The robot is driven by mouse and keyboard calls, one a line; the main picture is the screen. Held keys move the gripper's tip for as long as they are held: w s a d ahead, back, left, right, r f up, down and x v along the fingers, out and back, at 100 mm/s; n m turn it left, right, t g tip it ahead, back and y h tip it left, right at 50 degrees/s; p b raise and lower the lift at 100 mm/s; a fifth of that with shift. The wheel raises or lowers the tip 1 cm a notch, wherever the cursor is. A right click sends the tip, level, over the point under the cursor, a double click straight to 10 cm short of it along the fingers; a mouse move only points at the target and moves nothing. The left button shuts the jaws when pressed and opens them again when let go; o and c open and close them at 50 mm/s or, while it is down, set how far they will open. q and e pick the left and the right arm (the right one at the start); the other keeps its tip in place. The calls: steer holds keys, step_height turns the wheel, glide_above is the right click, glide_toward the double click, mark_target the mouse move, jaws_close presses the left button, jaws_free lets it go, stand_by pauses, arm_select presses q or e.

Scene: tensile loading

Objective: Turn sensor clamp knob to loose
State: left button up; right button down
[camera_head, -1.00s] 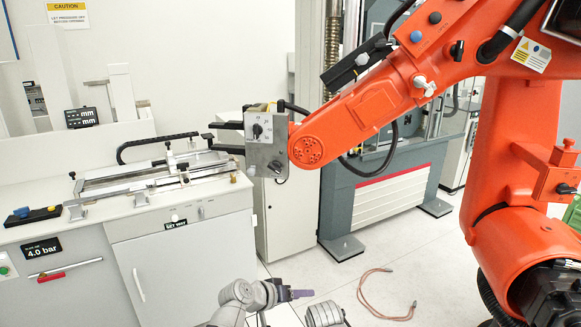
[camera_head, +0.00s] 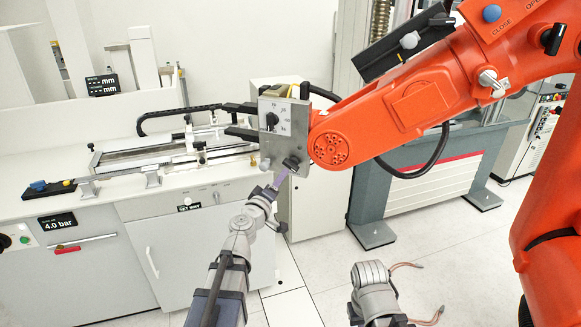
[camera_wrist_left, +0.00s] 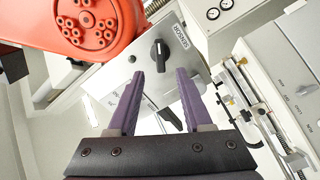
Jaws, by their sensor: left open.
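A metal plate (camera_head: 270,149) is on the end of the orange robot arm. A black knob (camera_head: 291,163) sits low on it. In the left wrist view this knob (camera_wrist_left: 160,55) stands beside a small label that appears upside down. A second black knob (camera_head: 271,120) is higher up, on a white dial face. My left gripper (camera_head: 281,177) is just below the lower knob, its purple fingers pointing up at it. In the left wrist view the left gripper (camera_wrist_left: 160,73) is open and empty, with the lower knob just beyond and between its fingertips.
The orange robot arm (camera_head: 400,110) fills the right side. A white bench (camera_head: 50,202) with a rail fixture (camera_head: 145,155) stands at the left. A grey testing machine (camera_head: 425,190) stands behind the orange arm.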

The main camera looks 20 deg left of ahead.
mark_target(289, 167)
arm_select(q)
steer(key=w, duration=0.5)
steer(key=w+d, duration=0.1)
steer(key=w, duration=0.1)
steer(key=shift+w+f, duration=0.1)
steer(key=shift+w, duration=0.15)
jaws_close()
stand_by(0.3)
